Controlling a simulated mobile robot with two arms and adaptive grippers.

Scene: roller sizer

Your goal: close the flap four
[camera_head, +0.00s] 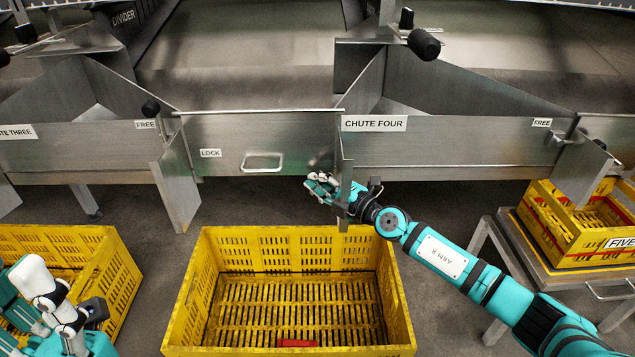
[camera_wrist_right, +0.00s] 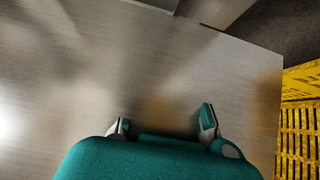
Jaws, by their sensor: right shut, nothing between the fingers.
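A grey metal flap panel (camera_head: 225,132) with a "LOCK" label and a wire handle (camera_head: 262,161) spans the gap left of the "CHUTE FOUR" sign (camera_head: 373,123). It hangs upright, level with the neighbouring chute fronts. I cannot tell whether it is fully latched. My right gripper (camera_head: 322,187) is shut and empty near the panel's lower right corner, right of and below the handle. In the right wrist view the gripper (camera_wrist_right: 163,126) faces a close metal surface (camera_wrist_right: 100,60); contact is unclear. My left gripper (camera_head: 62,308) is low at the left, its jaw state unclear.
A yellow crate (camera_head: 290,233) with a red item (camera_head: 297,343) inside stands below the panel. Another yellow crate (camera_head: 110,275) is at left. A crate marked "FIVE" (camera_head: 575,235) sits on a metal stand at right. Vertical plates (camera_head: 177,190) project below the chute fronts.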

